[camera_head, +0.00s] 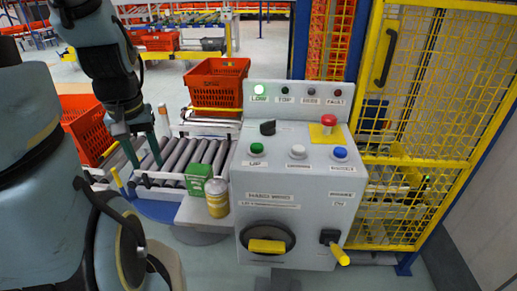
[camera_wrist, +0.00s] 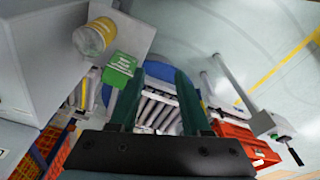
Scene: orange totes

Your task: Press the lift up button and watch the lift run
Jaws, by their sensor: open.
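The grey control box (camera_head: 290,215) stands in the middle of the head view. On its sloped top are a green button (camera_head: 257,148) labelled UP, a white button (camera_head: 298,151) and a blue button (camera_head: 340,152). Its lamp row shows the LOW lamp (camera_head: 259,89) lit green; the TOP lamp (camera_head: 286,91) and FAULT lamp (camera_head: 335,92) are dark. My gripper (camera_head: 147,164) is open and empty, left of the box over the roller conveyor (camera_head: 190,155). In the wrist view its two green fingers (camera_wrist: 158,75) are apart; the buttons are out of that view.
A green carton (camera_head: 198,175) and a yellow-labelled can (camera_head: 217,198) stand on a ledge left of the box. A red emergency knob (camera_head: 328,119) rises from the panel. Orange totes (camera_head: 216,83) sit behind. A yellow mesh fence (camera_head: 440,100) closes the right side.

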